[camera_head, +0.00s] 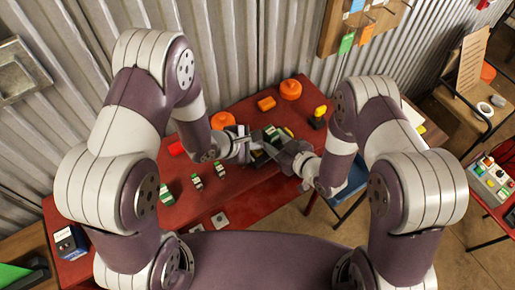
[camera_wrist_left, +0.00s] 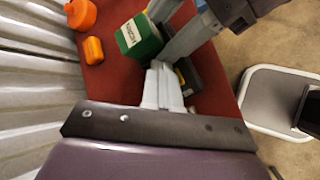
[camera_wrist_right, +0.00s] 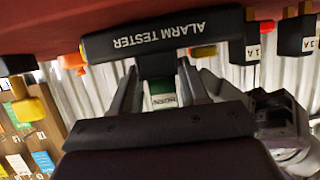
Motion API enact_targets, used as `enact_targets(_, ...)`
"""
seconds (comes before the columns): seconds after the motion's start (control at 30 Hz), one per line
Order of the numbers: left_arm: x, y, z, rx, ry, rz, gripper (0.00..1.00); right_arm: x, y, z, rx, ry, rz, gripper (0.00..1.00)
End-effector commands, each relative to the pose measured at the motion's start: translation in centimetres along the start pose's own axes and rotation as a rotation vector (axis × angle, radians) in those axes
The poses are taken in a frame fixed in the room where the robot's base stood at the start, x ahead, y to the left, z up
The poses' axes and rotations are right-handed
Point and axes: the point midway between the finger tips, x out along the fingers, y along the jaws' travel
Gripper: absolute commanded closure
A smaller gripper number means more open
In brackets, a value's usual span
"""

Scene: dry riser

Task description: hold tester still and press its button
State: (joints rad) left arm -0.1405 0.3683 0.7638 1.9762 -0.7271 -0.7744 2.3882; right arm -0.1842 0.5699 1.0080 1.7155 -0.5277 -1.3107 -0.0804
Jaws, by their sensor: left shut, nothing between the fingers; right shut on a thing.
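The alarm tester is a dark box with "ALARM TESTER" lettering; it shows upside down across the top of the right wrist view (camera_wrist_right: 165,32). My right gripper (camera_wrist_right: 160,75) is shut on it, one finger on each side in that view. In the head view, my right gripper (camera_head: 285,151) comes in from the right over the red table. My left gripper (camera_wrist_left: 163,72) is shut and empty, its fingertips close beside the dark tester and the right gripper's fingers. I cannot tell whether they touch. The tester's button is hidden or too small to make out.
A green box with a white label (camera_wrist_left: 139,38) stands near the fingers. Orange items (camera_head: 290,90) and a yellow-topped dark item (camera_head: 318,117) stand behind on the red table (camera_head: 240,185). Small labelled units (camera_head: 196,182) sit at the left. A corrugated wall (camera_head: 230,50) closes the back.

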Motion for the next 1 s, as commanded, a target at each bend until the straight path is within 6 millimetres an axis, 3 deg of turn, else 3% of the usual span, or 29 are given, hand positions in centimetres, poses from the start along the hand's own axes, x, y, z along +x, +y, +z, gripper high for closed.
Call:
enact_targets(0.4, -2.8, 2.1, 2.0, 0.001, 0.001, 0.003, 1.00, 0.0, 0.2, 0.0, 0.001, 0.000, 0.007, 0.97)
enact_targets(1.0, -3.0, 2.2, 2.1, -0.001, 0.001, 0.002, 1.00, 0.0, 0.2, -0.1, 0.001, -0.001, 0.008, 0.97)
